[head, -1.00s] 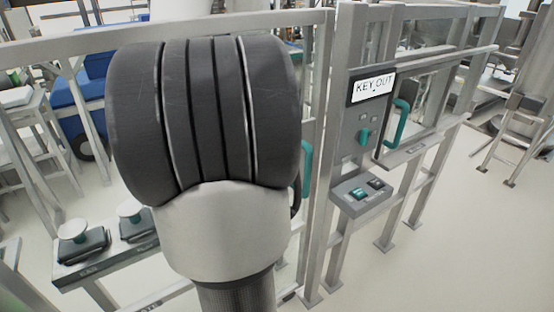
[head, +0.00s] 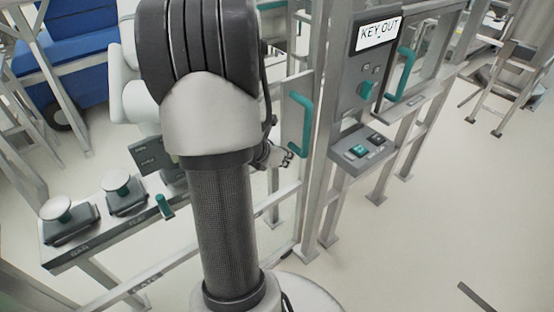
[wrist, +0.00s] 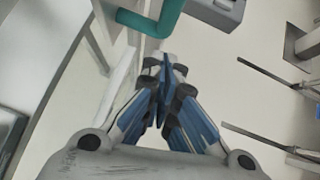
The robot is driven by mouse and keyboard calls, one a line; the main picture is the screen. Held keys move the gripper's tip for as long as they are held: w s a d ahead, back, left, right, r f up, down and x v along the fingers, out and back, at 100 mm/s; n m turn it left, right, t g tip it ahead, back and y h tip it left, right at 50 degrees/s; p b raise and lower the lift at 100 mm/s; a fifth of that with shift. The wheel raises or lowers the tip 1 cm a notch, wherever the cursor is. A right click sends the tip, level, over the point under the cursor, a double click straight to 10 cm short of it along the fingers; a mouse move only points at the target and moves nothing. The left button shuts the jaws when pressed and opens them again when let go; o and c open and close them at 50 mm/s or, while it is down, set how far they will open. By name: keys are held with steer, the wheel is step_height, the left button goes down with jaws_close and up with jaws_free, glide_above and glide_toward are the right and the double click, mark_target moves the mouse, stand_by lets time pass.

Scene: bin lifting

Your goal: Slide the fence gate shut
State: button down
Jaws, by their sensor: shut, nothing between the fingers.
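The fence gate is a grey metal frame with a teal bar handle (head: 302,125) beside the control post, left of it in the head view. My gripper (head: 277,156) is just left of and below this handle, partly hidden behind my arm. In the wrist view my gripper (wrist: 163,78) has its blue-sided fingers together with nothing between them. A teal handle (wrist: 163,20) crosses just beyond the fingertips there; I cannot tell whether they touch it. My arm hides part of the gate, and its opening is not clear.
The post carries a KEY OUT sign (head: 377,34) and a button box (head: 362,150). Another teal handle (head: 403,75) is right of it. A bench (head: 90,250) with two white-topped devices stands at left. The floor at right is mostly clear.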

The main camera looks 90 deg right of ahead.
mark_target(306, 144)
steer(key=shift+s+d+f, duration=0.15)
steer(key=shift+s+d, duration=0.55)
steer(key=shift+d, duration=0.25)
steer(key=shift+s+d+f, duration=0.15)
steer(key=shift+s+d, duration=0.5)
steer(key=shift+d, duration=0.25)
steer(key=s+d, duration=0.3)
steer(key=shift+s, duration=0.3)
steer(key=shift+r, duration=0.1)
